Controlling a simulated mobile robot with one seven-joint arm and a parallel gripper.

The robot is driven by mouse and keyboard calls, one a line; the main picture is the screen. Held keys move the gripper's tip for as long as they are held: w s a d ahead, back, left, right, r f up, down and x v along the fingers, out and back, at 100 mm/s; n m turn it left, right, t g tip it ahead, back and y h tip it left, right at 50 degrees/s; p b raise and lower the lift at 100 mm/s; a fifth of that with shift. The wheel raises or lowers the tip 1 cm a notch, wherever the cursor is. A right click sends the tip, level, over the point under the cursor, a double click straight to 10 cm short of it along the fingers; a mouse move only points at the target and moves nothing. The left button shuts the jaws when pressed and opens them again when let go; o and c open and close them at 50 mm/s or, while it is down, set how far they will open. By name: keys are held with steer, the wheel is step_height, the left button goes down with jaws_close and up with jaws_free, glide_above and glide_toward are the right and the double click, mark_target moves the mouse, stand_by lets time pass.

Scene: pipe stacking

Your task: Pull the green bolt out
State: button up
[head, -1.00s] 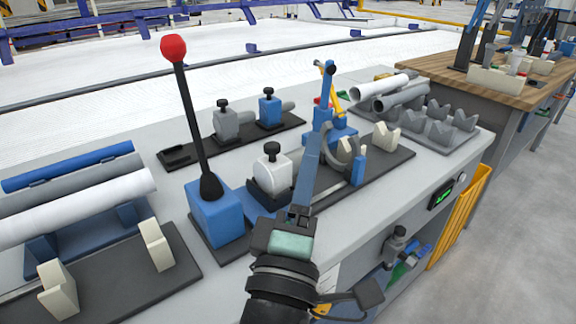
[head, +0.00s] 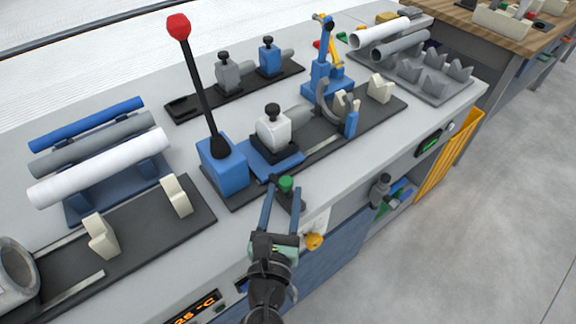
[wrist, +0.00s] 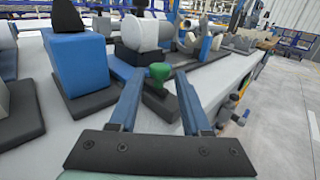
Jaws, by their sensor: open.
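The green bolt (head: 286,184) has a rounded green head and sits upright on a small dark base at the front edge of the bench, in front of the white-and-blue clamp block (head: 273,140). My gripper (head: 283,192) is open, with its two blue fingers pointing at the bolt. In the wrist view the green bolt (wrist: 160,72) stands between and slightly beyond the open fingertips (wrist: 156,78). I cannot tell whether either finger touches it. The bolt's lower part is hidden.
A blue lever box (head: 222,165) with a red-knobbed lever stands left of the bolt. Pipes on a blue rack (head: 120,190) lie further left. A blue bending tool (head: 326,85) and a grey pipe holder (head: 420,80) stand to the right. The bench front drops to a blue cabinet.

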mark_target(287, 177)
steer(key=w, duration=0.4)
steer(key=w+d, duration=0.1)
steer(key=w, duration=0.1)
steer(key=shift+w, duration=0.4)
jaws_close()
stand_by(1.1)
